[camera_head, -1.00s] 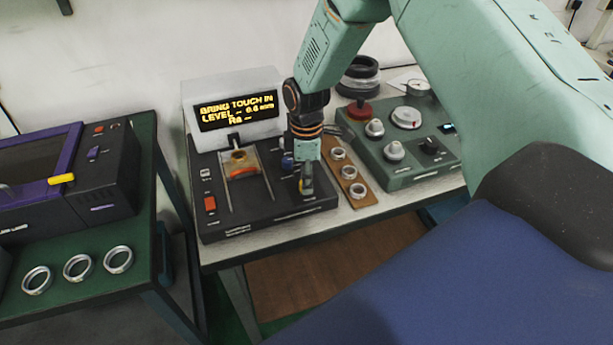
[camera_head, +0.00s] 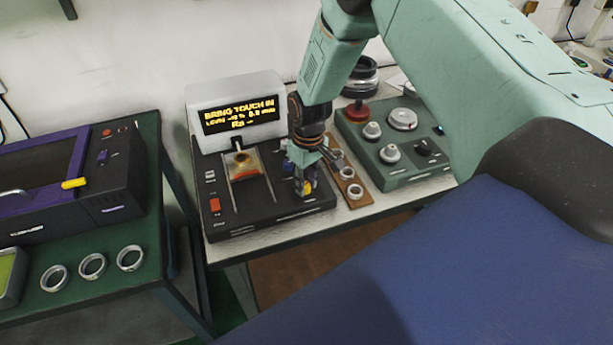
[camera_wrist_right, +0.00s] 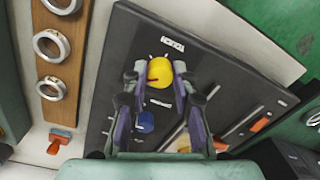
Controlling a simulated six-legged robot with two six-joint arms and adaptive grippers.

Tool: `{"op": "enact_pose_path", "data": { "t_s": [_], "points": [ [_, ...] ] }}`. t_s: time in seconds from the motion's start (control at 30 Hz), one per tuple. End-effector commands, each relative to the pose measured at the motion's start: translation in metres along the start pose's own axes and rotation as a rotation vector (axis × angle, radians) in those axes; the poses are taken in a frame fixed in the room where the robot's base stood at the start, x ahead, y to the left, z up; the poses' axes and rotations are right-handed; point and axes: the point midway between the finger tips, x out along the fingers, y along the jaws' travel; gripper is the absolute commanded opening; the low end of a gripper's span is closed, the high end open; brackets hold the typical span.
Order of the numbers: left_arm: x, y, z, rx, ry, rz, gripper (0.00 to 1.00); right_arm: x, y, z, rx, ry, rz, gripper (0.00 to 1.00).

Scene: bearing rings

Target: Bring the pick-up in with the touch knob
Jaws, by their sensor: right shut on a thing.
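The yellow touch knob (camera_wrist_right: 159,72) with a dark red pointer line sits on the black tester (camera_head: 262,220); a sliver of it shows in the head view (camera_head: 311,186). My right gripper (camera_wrist_right: 157,77) is shut on the knob, one finger on each side; it also shows in the head view (camera_head: 303,186). The dark pick-up (camera_head: 236,143) hangs at the back of the slide, close to a ring (camera_head: 241,159) on the fixture; contact cannot be told. The display (camera_head: 239,115) reads "BRING TOUCH IN" with a level line and "Ra --". My left gripper is not in view.
A blue knob (camera_wrist_right: 145,121) lies close by my right fingers. A brown board (camera_head: 350,185) with several rings stands right of the tester, then a green control box (camera_head: 393,143). The left table (camera_head: 150,265) carries several rings and a purple-trimmed machine (camera_head: 108,180).

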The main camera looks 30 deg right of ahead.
Motion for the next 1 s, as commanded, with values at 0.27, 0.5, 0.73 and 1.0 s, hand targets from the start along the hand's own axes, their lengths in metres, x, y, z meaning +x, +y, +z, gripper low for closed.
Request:
{"op": "enact_pose_path", "data": {
  "t_s": [0.27, 0.5, 0.73, 1.0],
  "points": [
    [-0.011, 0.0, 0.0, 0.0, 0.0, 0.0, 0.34, 0.0, -0.001, 0.001, 0.171, 0.004, -0.001, 0.0],
    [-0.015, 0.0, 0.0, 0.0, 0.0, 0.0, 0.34, 0.001, -0.001, 0.001, 0.246, 0.007, 0.0, 0.0],
    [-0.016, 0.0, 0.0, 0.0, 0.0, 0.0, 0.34, 0.001, -0.001, 0.001, 0.268, 0.008, 0.0, 0.0],
    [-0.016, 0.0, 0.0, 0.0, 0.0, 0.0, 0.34, 0.001, -0.001, 0.001, 0.268, 0.008, 0.0, 0.0]
  ]
}}
